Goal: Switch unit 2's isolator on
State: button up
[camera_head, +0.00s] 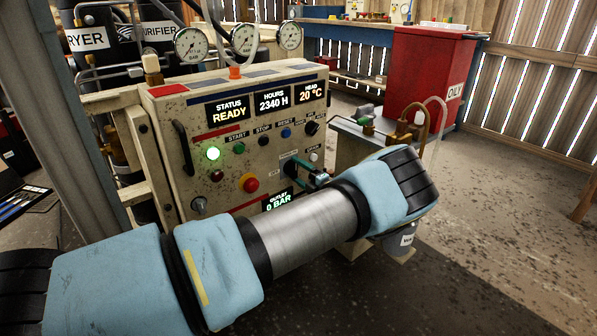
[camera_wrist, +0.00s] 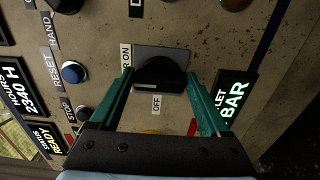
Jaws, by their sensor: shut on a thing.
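The isolator (camera_wrist: 160,72) is a black rotary knob on a grey plate, with an ON label and an OFF label beside it. No unit number is readable on it. My gripper (camera_wrist: 159,80) has its teal fingers on opposite sides of the knob and is shut on it. In the head view my gripper (camera_head: 293,171) reaches the lower right of the beige control panel (camera_head: 230,165), and my arm and fingers mostly hide the knob there. I cannot tell clearly which label the knob points to.
The status screen (camera_head: 229,109) reads READY, and the outlet screen (camera_head: 279,201) reads 0 BAR. A green lamp (camera_head: 213,154) is lit. A red emergency button (camera_head: 249,184) and a blue reset button (camera_wrist: 73,72) are near the isolator. A red bin (camera_head: 428,75) stands behind; open floor lies right.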

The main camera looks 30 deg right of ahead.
dwell(0.4)
jog(key=o, duration=1.2)
jog(key=s, duration=0.3)
jog(key=s+d, duration=0.1)
jog(key=s, duration=0.3)
jog(key=s+d, duration=0.1)
jog(key=s, duration=0.2)
jog(key=shift+s+p, duration=0.3)
jog(key=shift+p, duration=0.05)
